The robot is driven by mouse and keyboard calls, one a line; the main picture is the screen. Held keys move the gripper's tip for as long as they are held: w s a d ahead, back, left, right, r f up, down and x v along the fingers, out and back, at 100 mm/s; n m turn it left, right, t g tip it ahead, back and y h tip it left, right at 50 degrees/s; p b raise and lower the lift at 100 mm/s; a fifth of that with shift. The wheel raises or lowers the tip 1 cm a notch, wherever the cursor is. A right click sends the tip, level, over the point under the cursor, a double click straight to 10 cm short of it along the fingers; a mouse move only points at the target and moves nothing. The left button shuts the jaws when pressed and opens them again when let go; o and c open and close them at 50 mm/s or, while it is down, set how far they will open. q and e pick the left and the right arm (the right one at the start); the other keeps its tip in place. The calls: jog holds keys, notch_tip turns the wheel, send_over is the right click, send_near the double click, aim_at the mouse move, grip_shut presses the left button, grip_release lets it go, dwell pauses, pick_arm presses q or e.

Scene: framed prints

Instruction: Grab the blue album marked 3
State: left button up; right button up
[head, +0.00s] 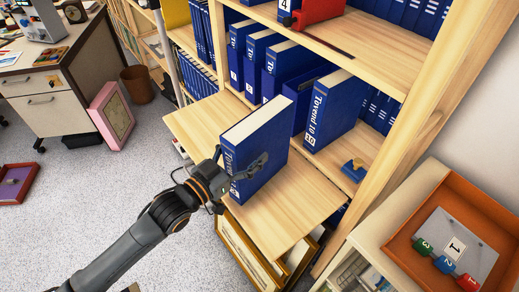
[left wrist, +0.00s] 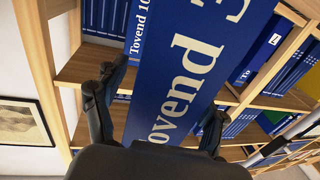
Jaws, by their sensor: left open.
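The blue album marked 3 (head: 265,150) stands upright on a pull-out wooden board in front of the bookcase in the head view. In the left wrist view its spine (left wrist: 195,75), lettered "Tovend 3", fills the middle. My left gripper (head: 240,166) is at the spine, with its fingers open on either side of the album; in the left wrist view the fingers (left wrist: 160,96) straddle the spine. I cannot tell whether they touch it. My right gripper is not in view.
Another blue album (head: 332,108) stands on the shelf behind, with more blue albums to its left. A small blue-and-yellow object (head: 354,170) lies on the shelf. An orange tray (head: 401,236) with numbered coloured pieces is at right. Framed prints lean below the board.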

pick_arm(q)
jog(key=shift+x, duration=1.15)
grip_shut()
jog(key=shift+r, duration=0.15)
